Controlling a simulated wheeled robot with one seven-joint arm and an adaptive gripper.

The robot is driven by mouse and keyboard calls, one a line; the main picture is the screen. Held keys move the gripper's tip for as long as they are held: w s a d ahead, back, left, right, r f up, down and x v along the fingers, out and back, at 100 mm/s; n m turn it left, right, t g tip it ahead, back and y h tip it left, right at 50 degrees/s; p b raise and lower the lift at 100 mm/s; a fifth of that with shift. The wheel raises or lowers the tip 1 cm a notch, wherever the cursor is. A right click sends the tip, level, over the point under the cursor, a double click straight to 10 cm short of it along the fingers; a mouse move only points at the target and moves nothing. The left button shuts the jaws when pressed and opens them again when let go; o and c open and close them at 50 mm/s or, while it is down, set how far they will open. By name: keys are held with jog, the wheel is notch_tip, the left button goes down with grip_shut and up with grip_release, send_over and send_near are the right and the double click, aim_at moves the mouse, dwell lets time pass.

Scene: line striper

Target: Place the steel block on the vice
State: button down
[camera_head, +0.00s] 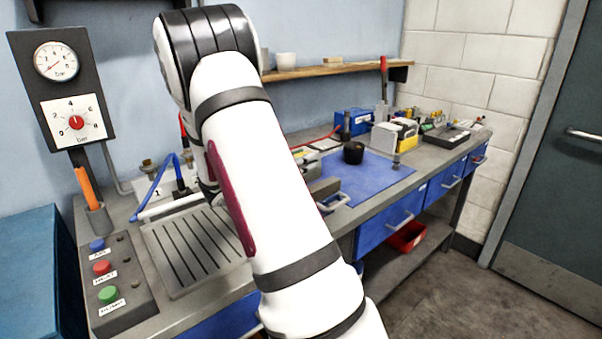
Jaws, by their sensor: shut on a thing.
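My own white arm fills the middle of the view, rising from the bottom to an elbow at the upper left. My gripper is not visible; the arm hides the area behind it. A grey metal fixture (325,187), perhaps the vice, shows partly beside the arm at the left edge of the blue mat. The rest of it is hidden behind the arm. I cannot make out the steel block.
The blue mat (372,184) carries a black round cup (353,152). A yellow-and-white device (396,134) stands behind it. At left are a slotted grey plate (196,250), a button box (106,283) and a gauge panel (65,90). A wooden shelf (330,70) hangs above.

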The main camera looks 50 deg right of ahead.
jog(key=shift+s+f, duration=0.1)
jog(key=shift+f, duration=1.75)
jog(key=c, duration=1.2)
grip_release()
jog(key=shift+f, duration=0.15)
